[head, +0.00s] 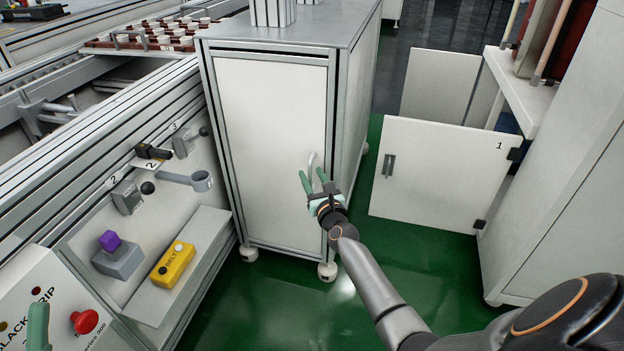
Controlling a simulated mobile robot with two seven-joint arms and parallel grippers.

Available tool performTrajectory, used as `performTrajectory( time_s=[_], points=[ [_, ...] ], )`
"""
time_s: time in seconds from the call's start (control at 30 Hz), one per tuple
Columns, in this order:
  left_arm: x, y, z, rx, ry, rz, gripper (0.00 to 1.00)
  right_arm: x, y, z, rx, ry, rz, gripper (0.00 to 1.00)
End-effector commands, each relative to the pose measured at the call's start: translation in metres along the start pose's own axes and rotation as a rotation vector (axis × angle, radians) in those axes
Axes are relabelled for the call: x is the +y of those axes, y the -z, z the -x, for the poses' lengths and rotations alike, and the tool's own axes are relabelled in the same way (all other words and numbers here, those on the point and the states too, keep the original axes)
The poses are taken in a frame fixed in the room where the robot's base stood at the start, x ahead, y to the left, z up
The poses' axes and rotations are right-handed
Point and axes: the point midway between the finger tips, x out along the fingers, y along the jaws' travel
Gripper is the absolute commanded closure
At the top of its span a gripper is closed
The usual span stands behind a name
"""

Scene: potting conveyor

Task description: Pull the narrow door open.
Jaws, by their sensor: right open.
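The narrow door (268,130) is the white front panel of the grey-framed cabinet in the middle of the head view. It looks closed, flush in its frame. Its upright metal handle (311,163) is near the right edge, about halfway up. My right gripper (314,178) is open, with its green fingers pointing up at the handle. The lower part of the handle appears between the fingertips; I cannot tell whether they touch it. A green fingertip of my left gripper (38,327) shows at the bottom left corner; the rest is out of view.
On the right, a white cabinet's door numbered 1 (438,175) stands open into the green floor area (290,305). On the left, the conveyor side carries a yellow box (173,264), a purple-topped switch (110,241) and a red button (84,321). Floor before the narrow door is clear.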

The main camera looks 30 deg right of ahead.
Motion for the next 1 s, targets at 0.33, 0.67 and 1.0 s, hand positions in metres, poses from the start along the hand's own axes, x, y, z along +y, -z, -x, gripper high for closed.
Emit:
performTrajectory(
  time_s=[0.33,0.67,1.0],
  points=[
    [0.0011,-0.0018,0.0012,-0.003,-0.001,0.0,0.5,-0.0002,-0.0005,-0.0056,0.0,0.0,0.001,0.55],
    [0.0012,-0.0016,0.0012,-0.003,0.0,0.002,0.5,-0.0001,-0.0004,-0.0053,0.0,0.0,0.001,0.88],
    [0.0012,-0.0014,0.0012,-0.002,0.002,0.004,0.5,-0.0001,-0.0003,-0.0052,0.0,0.0,0.001,1.0]
  ],
)
